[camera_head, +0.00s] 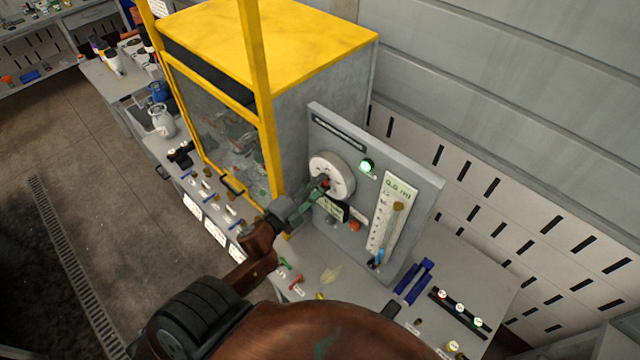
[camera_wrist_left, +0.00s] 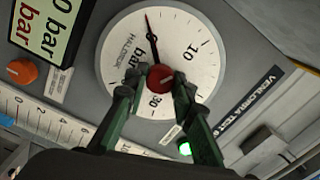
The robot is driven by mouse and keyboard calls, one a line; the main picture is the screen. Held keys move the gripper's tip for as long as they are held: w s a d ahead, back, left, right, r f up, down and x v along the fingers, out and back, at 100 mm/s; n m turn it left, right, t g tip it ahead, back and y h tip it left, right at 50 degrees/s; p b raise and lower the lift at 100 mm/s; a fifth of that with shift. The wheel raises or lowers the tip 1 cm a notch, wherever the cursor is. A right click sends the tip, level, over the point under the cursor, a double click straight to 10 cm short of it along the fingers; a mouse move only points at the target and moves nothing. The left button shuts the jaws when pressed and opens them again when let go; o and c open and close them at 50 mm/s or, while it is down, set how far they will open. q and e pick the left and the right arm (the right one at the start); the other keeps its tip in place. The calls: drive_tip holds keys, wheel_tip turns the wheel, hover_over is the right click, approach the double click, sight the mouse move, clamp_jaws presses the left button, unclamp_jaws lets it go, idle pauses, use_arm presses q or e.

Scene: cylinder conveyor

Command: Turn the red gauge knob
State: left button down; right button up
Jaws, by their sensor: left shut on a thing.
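The red gauge knob (camera_wrist_left: 159,78) sits at the middle of a round white gauge dial (camera_wrist_left: 196,42) with a black needle. In the head view the gauge (camera_head: 334,168) is on a grey upright panel, and the knob (camera_head: 325,183) shows as a small red spot at the fingertips. My left gripper (camera_wrist_left: 157,84) has its two green fingers on either side of the knob and is shut on it. In the head view the left gripper (camera_head: 318,187) reaches the panel from the lower left. My right gripper is not in view.
The grey panel (camera_head: 410,178) also carries a lit green lamp (camera_head: 366,166), an orange knob (camera_head: 354,225), a small display (camera_head: 332,207) and a scale (camera_head: 390,222). A yellow-framed cabinet (camera_head: 290,35) stands behind left. Valves and small fittings crowd the bench below.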

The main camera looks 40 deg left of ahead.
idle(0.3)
use_arm(q)
drive_tip(key=c, duration=1.6)
unclamp_jaws()
drive_tip(key=shift+s, duration=0.2)
drive_tip(key=s, duration=0.7)
drive_tip(key=s+a, duration=0.1)
drive_tip(key=s, duration=0.3)
drive_tip(key=shift+s, duration=0.35)
